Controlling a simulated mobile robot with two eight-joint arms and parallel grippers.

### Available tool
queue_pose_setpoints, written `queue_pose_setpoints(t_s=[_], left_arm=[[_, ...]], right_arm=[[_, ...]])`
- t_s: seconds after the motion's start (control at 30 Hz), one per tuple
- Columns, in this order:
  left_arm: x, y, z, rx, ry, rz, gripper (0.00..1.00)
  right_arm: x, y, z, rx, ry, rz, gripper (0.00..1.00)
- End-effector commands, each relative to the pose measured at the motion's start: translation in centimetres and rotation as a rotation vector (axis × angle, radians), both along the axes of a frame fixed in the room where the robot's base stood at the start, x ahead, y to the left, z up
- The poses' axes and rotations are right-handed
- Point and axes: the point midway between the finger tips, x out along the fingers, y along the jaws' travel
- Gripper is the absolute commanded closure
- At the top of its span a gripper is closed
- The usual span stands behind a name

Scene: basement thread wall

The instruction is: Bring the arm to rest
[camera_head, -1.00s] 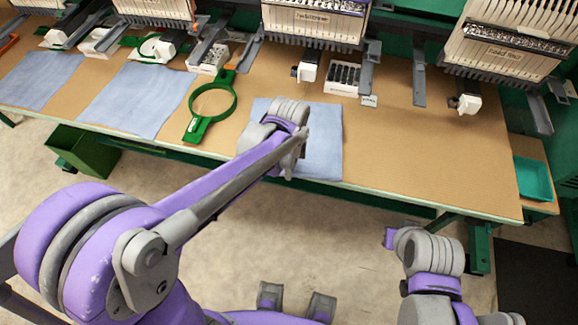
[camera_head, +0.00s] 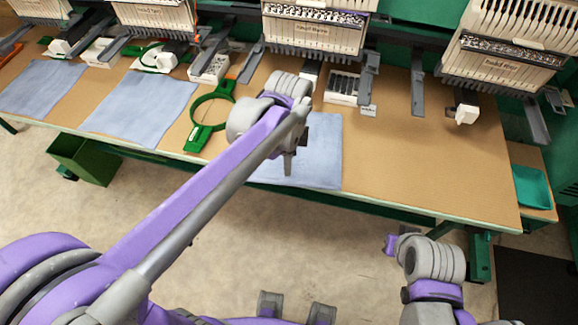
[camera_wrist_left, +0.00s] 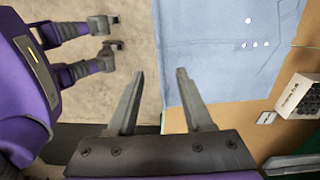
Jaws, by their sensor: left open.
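My left gripper (camera_head: 288,163) reaches over the front edge of the work table, partly hidden by its own wrist in the head view. In the left wrist view its two fingers (camera_wrist_left: 160,88) stand apart with nothing between them. A light blue cloth (camera_head: 322,155) lies flat on the table beneath and beside it, and also shows in the left wrist view (camera_wrist_left: 215,50). My right arm is at the lower right in front of the table; its gripper cannot be made out.
The tan table (camera_head: 440,165) is bare to the right. A green hoop (camera_head: 231,100) lies left of my left wrist. A white box (camera_head: 343,86) with dark contents sits behind. Embroidery machine heads (camera_head: 316,35) overhang the back. A green bin (camera_head: 85,158) stands below the table at left.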

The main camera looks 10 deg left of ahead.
Motion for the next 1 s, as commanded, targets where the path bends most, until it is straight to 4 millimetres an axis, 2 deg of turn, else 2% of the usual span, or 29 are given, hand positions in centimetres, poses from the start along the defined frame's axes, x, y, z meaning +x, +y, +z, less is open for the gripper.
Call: queue_pose_setpoints(t_s=[0.17,0.4,0.53,0.67,0.77,0.9,1.0], left_arm=[[-0.1,0.0,1.3,0.000,0.000,0.000,0.49],[-0.1,0.0,1.4,0.000,-0.001,0.003,0.49],[-1.1,0.9,1.4,-0.009,-0.028,0.096,0.49],[-3.7,2.9,1.1,-0.043,-0.106,0.357,0.49],[-6.3,4.6,0.4,-0.095,-0.183,0.629,0.49],[-9.6,6.6,-1.2,-0.194,-0.277,0.991,0.49],[-11.3,7.6,-2.3,-0.264,-0.324,1.194,0.49]], right_arm=[[0.0,0.0,0.1,0.000,-0.001,0.000,1.00],[0.0,0.0,0.1,0.000,-0.001,0.000,1.00],[0.0,0.0,0.1,0.000,-0.001,0.000,1.00],[0.0,0.0,0.1,0.000,-0.001,0.000,1.00],[0.0,0.0,0.1,0.000,-0.001,0.000,1.00],[0.0,0.0,0.1,0.000,-0.001,0.000,1.00],[0.0,0.0,0.1,0.000,-0.001,0.000,1.00]])
